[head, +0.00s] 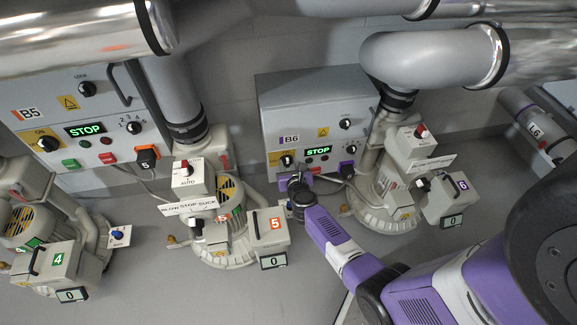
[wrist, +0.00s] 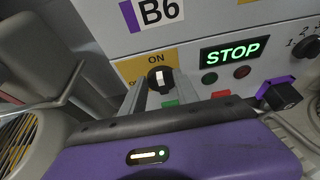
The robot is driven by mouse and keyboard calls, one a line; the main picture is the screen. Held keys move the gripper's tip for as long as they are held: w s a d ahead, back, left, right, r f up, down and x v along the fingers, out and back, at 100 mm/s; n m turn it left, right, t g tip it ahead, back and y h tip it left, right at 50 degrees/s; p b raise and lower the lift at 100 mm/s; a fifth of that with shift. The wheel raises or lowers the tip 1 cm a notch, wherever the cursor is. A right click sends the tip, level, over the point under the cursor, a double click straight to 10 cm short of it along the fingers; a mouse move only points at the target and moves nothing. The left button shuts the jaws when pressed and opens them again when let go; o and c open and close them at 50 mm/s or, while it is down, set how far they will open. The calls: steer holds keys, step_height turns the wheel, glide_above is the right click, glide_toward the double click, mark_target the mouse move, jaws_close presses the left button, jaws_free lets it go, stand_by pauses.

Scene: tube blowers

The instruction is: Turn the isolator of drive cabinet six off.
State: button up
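Drive cabinet six (head: 312,105) is the grey box labelled B6 in the head view. Its isolator (wrist: 160,79) is a black rotary knob on a yellow plate, with its white mark upright under the word ON. The isolator also shows in the head view (head: 287,160). My gripper (wrist: 160,92) is open at the cabinet front, one grey finger on the left of the knob and one on the right. I cannot tell whether the fingers touch the knob. The display (wrist: 235,51) reads STOP in green.
Blower 6 (head: 385,205) stands right of my arm. Cabinet B5 (head: 75,120) and blower 5 (head: 225,230) are to the left.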

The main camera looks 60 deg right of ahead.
steer(key=shift+w+d+f, duration=0.1)
steer(key=shift+w+d, duration=0.05)
steer(key=shift+d, duration=0.1)
jaws_close()
